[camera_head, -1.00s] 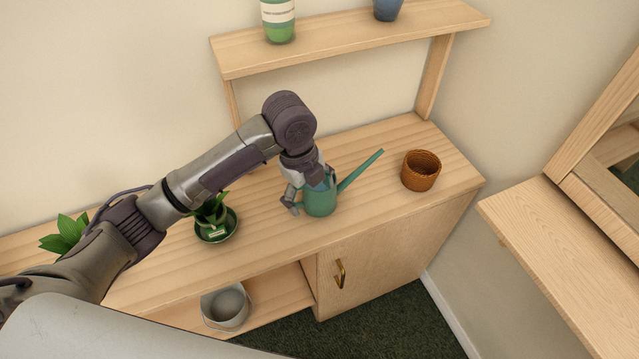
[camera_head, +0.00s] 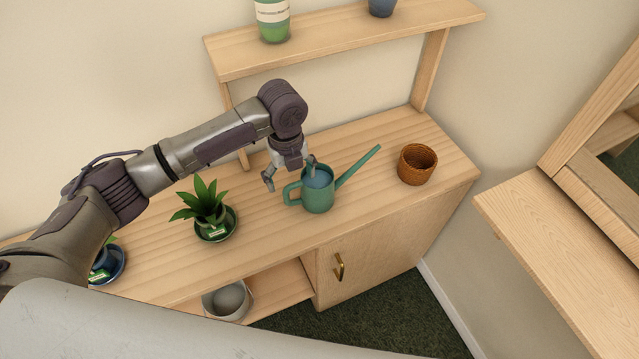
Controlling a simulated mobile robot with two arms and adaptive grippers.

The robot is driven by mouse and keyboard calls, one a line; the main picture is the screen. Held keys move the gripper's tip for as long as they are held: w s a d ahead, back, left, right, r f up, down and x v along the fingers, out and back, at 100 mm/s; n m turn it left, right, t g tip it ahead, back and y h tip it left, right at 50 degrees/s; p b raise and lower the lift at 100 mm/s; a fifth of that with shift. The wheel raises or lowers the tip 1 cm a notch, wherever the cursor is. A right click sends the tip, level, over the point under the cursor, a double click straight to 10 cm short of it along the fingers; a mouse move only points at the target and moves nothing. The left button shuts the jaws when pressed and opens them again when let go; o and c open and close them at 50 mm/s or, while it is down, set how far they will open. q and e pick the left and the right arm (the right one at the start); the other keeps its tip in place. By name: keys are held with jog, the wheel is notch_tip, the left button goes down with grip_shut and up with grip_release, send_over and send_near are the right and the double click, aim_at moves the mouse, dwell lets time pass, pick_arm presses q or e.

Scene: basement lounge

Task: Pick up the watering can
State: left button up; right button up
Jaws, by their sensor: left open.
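The green watering can (camera_head: 320,198) stands upright on the wooden cabinet top. Its handle faces left and its long spout points up to the right. Its open top shows a blue inside. My left gripper (camera_head: 289,178) is open just above and to the left of the can. One finger hangs left of the can, above the handle side, and the other is at the can's top rim. I cannot tell whether that finger touches the can. My right gripper is not in view.
A brown woven pot (camera_head: 416,166) stands right of the can. A potted plant (camera_head: 206,208) stands to its left, with another plant (camera_head: 108,262) further left. A raised shelf (camera_head: 340,42) holds a green bottle (camera_head: 272,20) and a blue pot (camera_head: 382,7). A grey pot (camera_head: 228,301) sits below.

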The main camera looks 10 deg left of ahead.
aim_at(293, 184)
pick_arm(q)
jog(key=shift+d+f+p, duration=0.15)
jog(key=shift+f+p, duration=0.15)
jog(key=shift+f, duration=1.4)
jog(key=shift+r, duration=0.1)
grip_shut()
